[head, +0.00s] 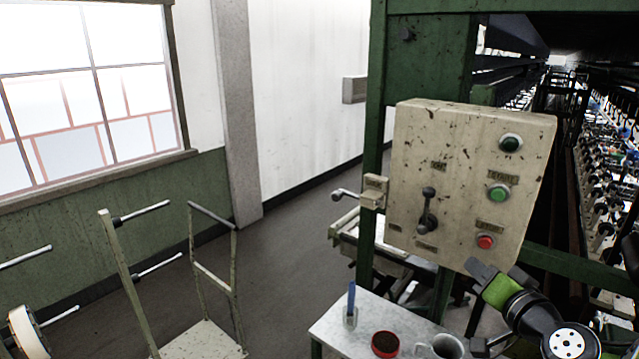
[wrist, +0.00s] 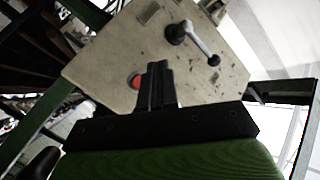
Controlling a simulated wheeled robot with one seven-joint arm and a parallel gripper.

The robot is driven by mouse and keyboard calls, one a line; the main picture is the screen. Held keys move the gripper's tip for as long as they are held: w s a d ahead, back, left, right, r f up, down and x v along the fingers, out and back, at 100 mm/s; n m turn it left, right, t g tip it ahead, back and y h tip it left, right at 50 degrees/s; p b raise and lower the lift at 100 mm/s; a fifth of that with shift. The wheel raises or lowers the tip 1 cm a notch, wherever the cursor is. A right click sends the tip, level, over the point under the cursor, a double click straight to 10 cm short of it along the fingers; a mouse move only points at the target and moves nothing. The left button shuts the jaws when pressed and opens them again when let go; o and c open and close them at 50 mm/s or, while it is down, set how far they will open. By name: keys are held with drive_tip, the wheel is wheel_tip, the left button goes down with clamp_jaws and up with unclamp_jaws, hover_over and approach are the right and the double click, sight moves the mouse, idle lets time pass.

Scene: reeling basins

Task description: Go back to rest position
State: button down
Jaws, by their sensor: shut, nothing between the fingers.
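My gripper (head: 480,268) is at the lower right in the head view, just below the bottom edge of a worn cream control box (head: 420,150). Its fingers (wrist: 157,80) are shut and empty, and in the wrist view they point towards the box face. The box has a dark green button (head: 510,143), a green button (head: 498,193), a red button (head: 486,241) and a black-handled lever (head: 428,210). The red button (wrist: 134,81) shows just left of the fingers in the wrist view. Whether the fingers touch the box is unclear.
Below the box, a small light table (head: 335,325) holds a red-rimmed bowl (head: 385,344), a mug (head: 440,347) and a glass (head: 350,318) with a blue-handled tool. A green frame post (head: 375,90) carries the box. A metal rack (head: 125,270) stands left; the floor between is clear.

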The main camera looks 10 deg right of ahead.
drive_tip(key=s+a+f+n+g+y, duration=0.1)
drive_tip(key=a+f+n+g+y, duration=0.2)
drive_tip(key=a, duration=0.7)
drive_tip(key=s+a+f+n+g+y, duration=0.15)
drive_tip(key=a+n+g, duration=0.25)
drive_tip(key=a, duration=0.7)
drive_tip(key=s+a+f+n+g+h, duration=0.1)
drive_tip(key=s+a, duration=0.1)
drive_tip(key=s, duration=0.5)
drive_tip(key=s+a+f+g+h, duration=0.1)
drive_tip(key=s+a+g, duration=0.1)
drive_tip(key=s, duration=0.6)
drive_tip(key=shift+s+n+g, duration=0.3)
drive_tip(key=shift+n, duration=0.1)
drive_tip(key=shift+h, duration=0.25)
